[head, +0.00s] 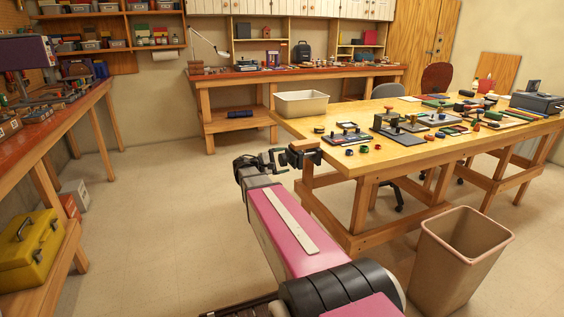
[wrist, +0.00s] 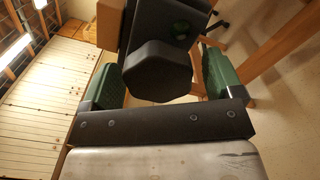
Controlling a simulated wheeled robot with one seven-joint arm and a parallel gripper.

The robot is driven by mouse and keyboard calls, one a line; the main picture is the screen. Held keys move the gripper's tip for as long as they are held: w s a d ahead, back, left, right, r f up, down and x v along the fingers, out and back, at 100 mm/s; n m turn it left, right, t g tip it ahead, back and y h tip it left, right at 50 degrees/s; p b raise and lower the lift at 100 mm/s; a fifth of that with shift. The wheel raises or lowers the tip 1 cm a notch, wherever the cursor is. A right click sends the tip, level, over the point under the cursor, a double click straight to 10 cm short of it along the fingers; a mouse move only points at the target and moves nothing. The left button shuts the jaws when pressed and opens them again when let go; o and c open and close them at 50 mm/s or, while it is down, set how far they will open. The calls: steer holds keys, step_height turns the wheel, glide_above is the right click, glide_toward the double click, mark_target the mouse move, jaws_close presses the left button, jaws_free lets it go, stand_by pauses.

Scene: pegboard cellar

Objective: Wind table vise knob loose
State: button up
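The table vise (head: 304,153) is a dark block clamped at the near left corner of the wooden workbench. Its black faceted knob (wrist: 158,73) shows large in the wrist view, in front of the dark vise body (wrist: 178,22). My gripper (head: 272,161) is at the vise's left side in the head view. In the wrist view my gripper (wrist: 158,78) is open, with one green finger on each side of the knob. A gap shows between the knob and the right finger; the left finger is very close to the knob. The knob is hard to make out in the head view.
The workbench (head: 405,153) holds a beige bin (head: 302,104), trays and small coloured parts. A tan waste bin (head: 458,255) stands at the right of my arm. A yellow toolbox (head: 28,250) sits on the left bench's lower shelf.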

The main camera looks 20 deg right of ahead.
steer(key=a, duration=1)
steer(key=shift+s+a, duration=0.2)
steer(key=shift+a, duration=0.2)
steer(key=s+d+f+y, duration=0.2)
steer(key=s+f+y, duration=0.35)
steer(key=f, duration=0.35)
steer(key=s+a+f+m+y, duration=0.6)
steer(key=s+a+f+y, duration=0.4)
steer(key=s+f+y, duration=0.2)
steer(key=shift+s+a+f+m+g, duration=0.15)
steer(key=shift+s+f+m+g, duration=0.15)
steer(key=shift+s+f, duration=0.3)
